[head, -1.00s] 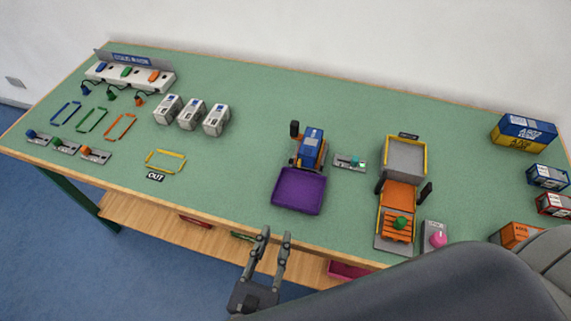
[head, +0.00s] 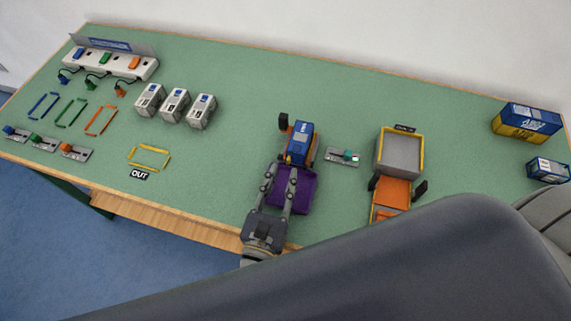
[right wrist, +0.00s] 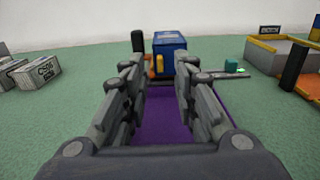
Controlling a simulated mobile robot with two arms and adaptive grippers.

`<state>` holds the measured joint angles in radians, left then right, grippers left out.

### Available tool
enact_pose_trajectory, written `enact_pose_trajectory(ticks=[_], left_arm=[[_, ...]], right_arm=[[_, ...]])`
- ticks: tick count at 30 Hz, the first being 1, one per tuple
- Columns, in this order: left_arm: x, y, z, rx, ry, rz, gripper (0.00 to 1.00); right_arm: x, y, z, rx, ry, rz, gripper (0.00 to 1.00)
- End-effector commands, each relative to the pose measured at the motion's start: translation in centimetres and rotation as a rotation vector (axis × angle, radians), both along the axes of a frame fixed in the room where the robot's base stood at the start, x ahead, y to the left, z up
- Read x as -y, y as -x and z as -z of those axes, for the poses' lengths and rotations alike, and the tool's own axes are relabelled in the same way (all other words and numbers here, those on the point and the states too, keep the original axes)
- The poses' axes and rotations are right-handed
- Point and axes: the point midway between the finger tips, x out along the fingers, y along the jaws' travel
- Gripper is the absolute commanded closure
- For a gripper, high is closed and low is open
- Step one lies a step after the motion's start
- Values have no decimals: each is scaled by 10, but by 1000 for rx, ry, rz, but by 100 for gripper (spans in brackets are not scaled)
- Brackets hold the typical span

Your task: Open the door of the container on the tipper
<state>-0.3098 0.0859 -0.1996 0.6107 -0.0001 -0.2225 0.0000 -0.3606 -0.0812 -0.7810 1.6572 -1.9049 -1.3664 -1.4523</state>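The blue container (head: 300,138) sits on the tipper, behind a purple tray (head: 308,190). In the right wrist view the container (right wrist: 170,43) is straight ahead, with an orange-yellow upright piece (right wrist: 160,64) at its lower left. Its door looks shut, though the fingers partly cover its near face. My right gripper (head: 286,172) is open and empty over the purple tray, its fingers pointing at the container and apart from it. In the right wrist view the gripper (right wrist: 160,72) frames the container's lower part between its fingertips. My left gripper is not in view.
A small lever panel (head: 343,156) with a teal knob lies right of the tipper. Several grey-white boxes (head: 175,106) stand to the left. Green table is clear between them and the tipper.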

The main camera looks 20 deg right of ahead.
Motion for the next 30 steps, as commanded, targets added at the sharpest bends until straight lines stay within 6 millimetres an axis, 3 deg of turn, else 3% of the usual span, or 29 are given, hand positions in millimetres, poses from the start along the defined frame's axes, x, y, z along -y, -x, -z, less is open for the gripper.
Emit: enact_pose_trajectory(ticks=[7, 17, 21, 30], left_arm=[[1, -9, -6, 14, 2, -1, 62], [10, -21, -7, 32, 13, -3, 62], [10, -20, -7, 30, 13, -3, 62], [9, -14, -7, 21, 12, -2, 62]], right_arm=[[16, -24, -1, 0, 1, 0, 73], [19, -28, 1, -1, -1, 0, 73], [19, -27, 0, -1, -1, 0, 100], [19, -27, 0, -1, -1, -5, 100]])
